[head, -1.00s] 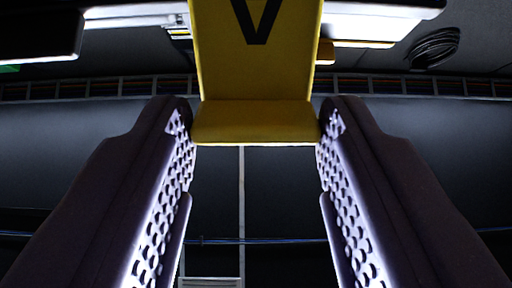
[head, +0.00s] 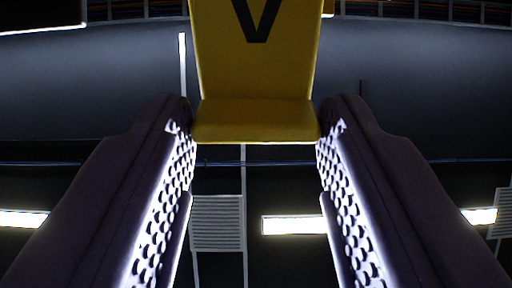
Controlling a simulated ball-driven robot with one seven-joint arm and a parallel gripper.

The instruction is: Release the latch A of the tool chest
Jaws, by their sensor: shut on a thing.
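A yellow piece (head: 255,70) with a dark V-shaped mark fills the top middle of the head view. It has a flat upright face and a lip along its lower edge. My gripper (head: 256,122) is shut on this lip, one fingertip touching each side. The bright perforated inner faces of the fingers show below it. The top of the yellow piece is cut off by the picture edge, so I cannot tell what it joins. I cannot make out the tool chest's body.
Behind are dark wall or ceiling panels with a thin blue cable (head: 280,163). A slatted grey vent (head: 217,222) and bright light strips (head: 293,225) show lower down. A dark object (head: 40,15) cuts into the top left corner. Nothing else is close to the fingers.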

